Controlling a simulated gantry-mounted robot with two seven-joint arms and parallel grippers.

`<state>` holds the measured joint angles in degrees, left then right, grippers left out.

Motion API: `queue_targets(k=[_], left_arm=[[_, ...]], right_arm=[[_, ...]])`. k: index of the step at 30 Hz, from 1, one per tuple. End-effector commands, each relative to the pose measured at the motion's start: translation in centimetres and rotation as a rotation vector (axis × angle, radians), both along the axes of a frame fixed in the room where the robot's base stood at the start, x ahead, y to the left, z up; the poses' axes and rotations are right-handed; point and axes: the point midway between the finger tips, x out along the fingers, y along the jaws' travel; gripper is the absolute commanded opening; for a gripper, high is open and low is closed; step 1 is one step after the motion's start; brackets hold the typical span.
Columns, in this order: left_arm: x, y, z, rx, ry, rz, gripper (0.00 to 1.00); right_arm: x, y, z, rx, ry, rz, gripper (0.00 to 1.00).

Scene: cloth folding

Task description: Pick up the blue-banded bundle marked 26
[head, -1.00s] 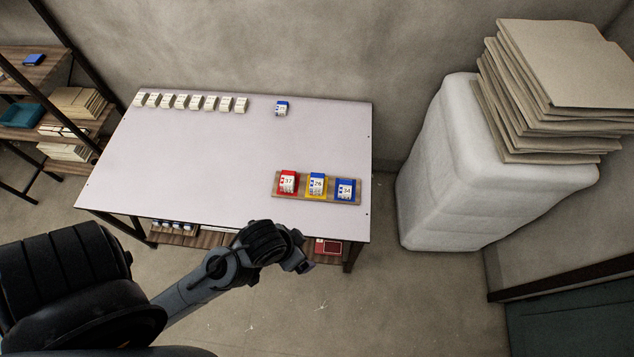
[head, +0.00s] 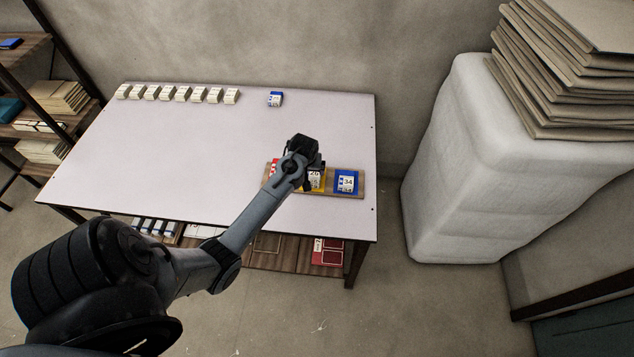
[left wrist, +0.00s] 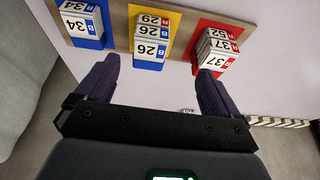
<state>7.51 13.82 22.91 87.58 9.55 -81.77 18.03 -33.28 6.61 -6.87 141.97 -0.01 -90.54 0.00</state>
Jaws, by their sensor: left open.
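The yellow holder (left wrist: 152,65) is in the middle of a wooden tray and holds white bundles. The front ones are marked 26 with a blue B block (left wrist: 148,51); the one behind reads 29 with a red R. My left gripper (left wrist: 158,82) is open and empty, its two fingers apart on either side of the yellow holder in the left wrist view, not touching the bundles. In the head view the left hand (head: 306,158) is above the tray and partly covers the red and yellow holders. My right gripper is not in view.
The blue holder (head: 347,182) with bundles marked 34 and the red holder (left wrist: 213,50) with 37 and 52 flank the yellow one. A blue-and-white bundle (head: 275,98) and a row of white blocks (head: 182,94) stand at the back. The table's middle is clear.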

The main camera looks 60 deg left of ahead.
Motion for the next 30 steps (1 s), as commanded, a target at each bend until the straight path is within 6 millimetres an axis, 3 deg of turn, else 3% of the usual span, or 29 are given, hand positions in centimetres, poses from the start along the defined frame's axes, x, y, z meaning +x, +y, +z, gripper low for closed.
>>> queue_targets(k=[1, 6, 15, 23, 30], left_arm=[[0.8, 0.1, -0.2, 0.002, -0.017, -0.001, 0.96], [2.0, 0.4, -0.7, 0.001, -0.035, -0.001, 0.96], [2.9, 1.5, -4.1, 0.002, -0.035, -0.002, 0.96], [3.3, 2.0, -5.4, 0.002, -0.035, -0.002, 0.96], [4.1, 3.1, -8.2, 0.002, -0.035, -0.003, 0.96]], right_arm=[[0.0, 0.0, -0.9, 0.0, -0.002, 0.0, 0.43], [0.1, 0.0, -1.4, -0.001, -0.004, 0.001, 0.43], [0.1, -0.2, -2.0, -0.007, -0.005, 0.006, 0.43], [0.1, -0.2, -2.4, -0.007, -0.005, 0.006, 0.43], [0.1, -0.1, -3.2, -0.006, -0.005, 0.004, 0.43]])
